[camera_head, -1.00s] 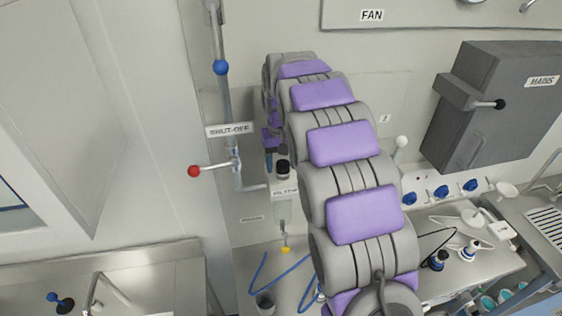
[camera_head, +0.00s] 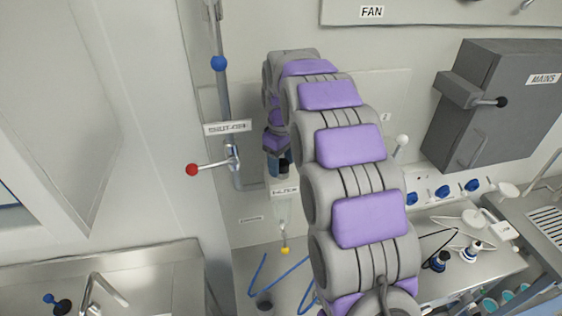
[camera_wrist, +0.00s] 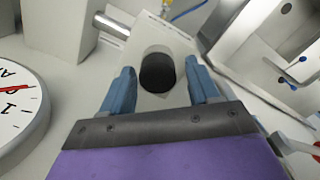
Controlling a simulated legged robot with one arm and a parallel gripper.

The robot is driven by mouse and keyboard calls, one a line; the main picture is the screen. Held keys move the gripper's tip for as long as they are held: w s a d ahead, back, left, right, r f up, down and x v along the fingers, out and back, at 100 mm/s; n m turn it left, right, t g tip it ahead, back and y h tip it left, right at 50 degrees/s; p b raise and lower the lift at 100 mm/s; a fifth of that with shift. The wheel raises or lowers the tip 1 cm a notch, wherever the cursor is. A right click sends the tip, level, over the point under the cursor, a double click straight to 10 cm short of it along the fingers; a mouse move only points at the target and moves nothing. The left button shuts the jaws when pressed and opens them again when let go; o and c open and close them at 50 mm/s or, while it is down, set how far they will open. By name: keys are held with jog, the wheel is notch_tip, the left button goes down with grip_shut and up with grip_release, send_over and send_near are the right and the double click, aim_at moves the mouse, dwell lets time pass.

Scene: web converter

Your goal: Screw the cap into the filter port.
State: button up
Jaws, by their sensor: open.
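A black round cap (camera_wrist: 158,73) stands on the top of the pale filter housing (camera_wrist: 180,38) in the wrist view. How far it sits in the port cannot be told. My gripper (camera_wrist: 160,68) is open, with one blue finger on each side of the cap and visible gaps to it. In the head view my gripper (camera_head: 279,165) is over the top of the labelled filter housing (camera_head: 284,208). There the gripper and arm largely hide the cap, and the port is hidden.
A shut-off lever with a red knob (camera_head: 192,170) sticks out left of the filter, beside a vertical pipe (camera_head: 223,110). A yellow fitting (camera_head: 285,250) hangs below. A round dial (camera_wrist: 20,105) is at the left in the wrist view. A grey mains box (camera_head: 490,110) is at right.

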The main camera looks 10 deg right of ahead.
dwell(0.3)
jog(key=n, duration=0.4)
dwell(0.3)
jog(key=n, duration=0.4)
jog(key=shift+p, duration=0.3)
jog(key=shift+c, duration=0.3)
jog(key=shift+d, duration=0.1)
jog(key=c, duration=1.1)
jog(key=m, duration=0.3)
jog(key=shift+f+b, duration=0.1)
jog(key=shift+b, duration=0.25)
grip_shut()
jog(key=shift+m, duration=0.4)
